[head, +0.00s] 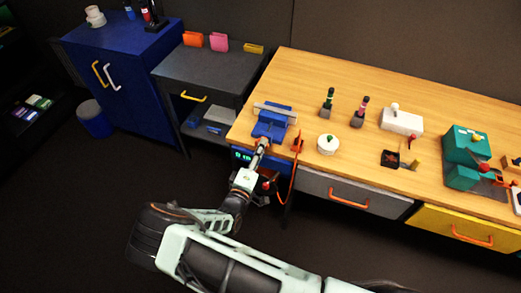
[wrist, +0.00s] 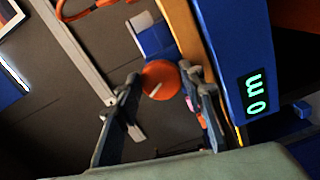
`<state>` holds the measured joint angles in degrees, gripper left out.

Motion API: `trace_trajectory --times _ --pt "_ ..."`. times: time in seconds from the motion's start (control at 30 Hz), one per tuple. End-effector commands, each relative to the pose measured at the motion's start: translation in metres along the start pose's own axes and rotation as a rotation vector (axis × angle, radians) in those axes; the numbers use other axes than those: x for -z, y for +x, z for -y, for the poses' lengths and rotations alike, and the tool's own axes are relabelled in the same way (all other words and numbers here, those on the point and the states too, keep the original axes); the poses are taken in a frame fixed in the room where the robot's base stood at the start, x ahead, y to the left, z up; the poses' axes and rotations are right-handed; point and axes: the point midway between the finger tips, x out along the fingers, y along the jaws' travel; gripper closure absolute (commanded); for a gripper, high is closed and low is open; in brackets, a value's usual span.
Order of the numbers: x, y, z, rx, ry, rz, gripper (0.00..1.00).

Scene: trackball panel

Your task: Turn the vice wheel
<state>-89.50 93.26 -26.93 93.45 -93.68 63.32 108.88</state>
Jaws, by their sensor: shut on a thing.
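The blue vice (head: 268,124) stands on the left front corner of the wooden workbench. It also shows as a blue block in the wrist view (wrist: 155,40). The vice wheel (wrist: 160,80) is round and orange with a pale mark on its face. My gripper (wrist: 158,88) has one finger on each side of the wheel and is shut on it. The finger contacts are partly hidden. In the head view my gripper (head: 261,148) reaches the front of the vice from below, and the wheel is mostly hidden there.
A blue unit with a lit green display (wrist: 256,92) sits close beside my right finger. An orange cable (head: 293,170) hangs at the bench front. A white round box (head: 328,145) and several other devices stand further right. A dark side table (head: 205,75) is at the left.

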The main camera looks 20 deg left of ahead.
Motion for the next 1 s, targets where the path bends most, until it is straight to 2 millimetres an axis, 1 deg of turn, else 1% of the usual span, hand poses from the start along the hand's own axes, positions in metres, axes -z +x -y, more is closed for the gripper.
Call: trace_trajectory --times 0.3,0.33,0.47,0.5,0.8,0.87,1.0 --pt "0.001 0.001 -0.001 -0.002 0.002 -0.001 0.88" --pt "0.001 0.001 -0.001 -0.002 0.002 -0.001 0.61" --pt "0.001 0.001 -0.001 -0.002 0.001 0.0 0.47" --pt "0.001 0.001 -0.001 -0.002 0.001 0.0 0.46" --pt "0.001 -0.003 0.0 0.0 0.001 -0.001 0.46" --pt "0.001 -0.008 0.0 0.0 0.001 -0.001 0.46" --pt "0.001 -0.032 0.0 0.001 0.0 -0.003 0.46"
